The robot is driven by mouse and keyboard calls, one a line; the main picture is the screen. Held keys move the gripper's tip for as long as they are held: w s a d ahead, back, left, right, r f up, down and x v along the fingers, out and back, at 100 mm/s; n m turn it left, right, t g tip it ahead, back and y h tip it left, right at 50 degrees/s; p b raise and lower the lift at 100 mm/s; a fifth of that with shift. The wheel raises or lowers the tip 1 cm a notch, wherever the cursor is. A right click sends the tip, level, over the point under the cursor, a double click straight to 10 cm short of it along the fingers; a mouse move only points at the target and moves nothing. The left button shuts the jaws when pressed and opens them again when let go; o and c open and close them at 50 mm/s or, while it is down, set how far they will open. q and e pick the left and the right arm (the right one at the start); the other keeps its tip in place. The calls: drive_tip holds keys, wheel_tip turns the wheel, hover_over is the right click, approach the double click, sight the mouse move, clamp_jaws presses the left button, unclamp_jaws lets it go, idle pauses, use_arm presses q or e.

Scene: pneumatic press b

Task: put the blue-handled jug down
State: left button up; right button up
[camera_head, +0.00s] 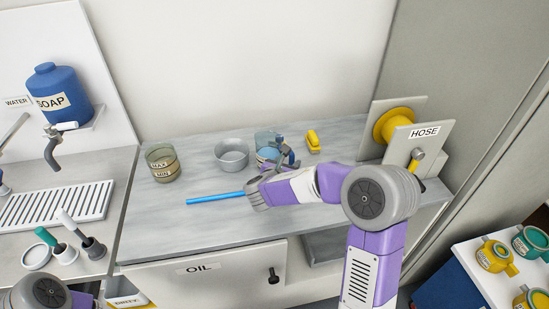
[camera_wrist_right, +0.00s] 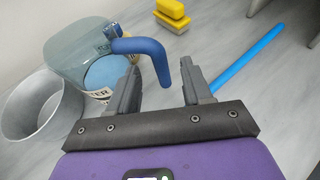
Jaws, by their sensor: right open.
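The blue-handled jug (camera_head: 264,138) is clear, with a pale label and something blue inside. It appears to stand on the grey worktop, right of the bowl; in the right wrist view (camera_wrist_right: 75,45) its lower part is partly hidden by my finger. Its curved blue handle (camera_wrist_right: 149,46) reaches out between my fingertips. My right gripper (camera_head: 284,160) is open around or just short of the handle; in the wrist view (camera_wrist_right: 160,82) both fingers stand apart with a gap beside the handle. Contact cannot be told. My left gripper is out of view.
A grey bowl (camera_head: 231,154) stands close left of the jug, and a MAX/MIN glass jar (camera_head: 162,165) farther left. A yellow block (camera_head: 313,140) lies at the back right. A blue rod (camera_head: 214,197) lies in front. The hose reel (camera_head: 393,125) stands right.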

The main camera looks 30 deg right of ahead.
sight(291, 160)
drive_tip(key=b+x, duration=0.1)
drive_tip(key=x, duration=0.3)
drive_tip(key=shift+w+d+f, duration=0.1)
drive_tip(key=shift+d+f, duration=0.1)
drive_tip(key=shift+c, duration=0.3)
drive_tip(key=shift+r, duration=0.1)
clamp_jaws()
